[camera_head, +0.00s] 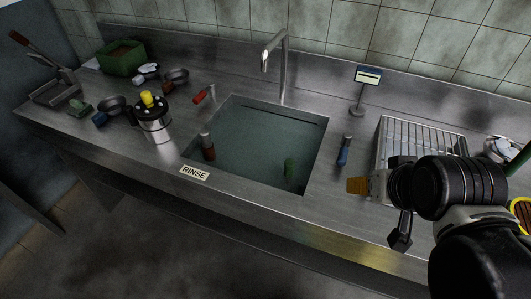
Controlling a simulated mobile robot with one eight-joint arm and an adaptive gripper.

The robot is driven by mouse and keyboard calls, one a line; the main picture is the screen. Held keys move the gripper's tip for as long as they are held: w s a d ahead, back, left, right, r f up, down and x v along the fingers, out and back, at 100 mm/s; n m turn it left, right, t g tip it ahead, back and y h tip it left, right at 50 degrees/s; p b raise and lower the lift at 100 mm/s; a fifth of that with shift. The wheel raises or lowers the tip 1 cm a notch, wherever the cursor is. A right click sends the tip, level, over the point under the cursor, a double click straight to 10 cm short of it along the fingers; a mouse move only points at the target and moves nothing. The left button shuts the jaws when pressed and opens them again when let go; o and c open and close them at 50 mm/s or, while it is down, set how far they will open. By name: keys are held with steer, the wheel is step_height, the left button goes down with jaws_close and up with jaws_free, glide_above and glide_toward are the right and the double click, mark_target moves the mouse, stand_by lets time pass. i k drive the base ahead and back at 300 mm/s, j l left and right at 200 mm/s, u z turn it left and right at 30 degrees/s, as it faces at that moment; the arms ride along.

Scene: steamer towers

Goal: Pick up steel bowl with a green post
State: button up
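At the right edge, a shiny steel vessel (499,148) stands beside a slanted green post (523,160). Both are partly cut off or hidden, and I cannot tell whether they are joined. My gripper (399,203) is over the counter's front right, left of and nearer than the steel vessel. Its fingers look spread apart. An orange-handled item (358,185) shows just beyond it; I cannot tell whether they touch.
The sink (256,135) has a faucet (284,65) behind it and a brown-handled item (207,146) inside. A wire rack (422,128), blue-handled item (343,152) and small sign (367,77) stand right of it. A yellow-topped steel pot (153,122), pans and green bin (122,59) crowd the left.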

mark_target(506, 152)
steer(key=z, duration=1.45)
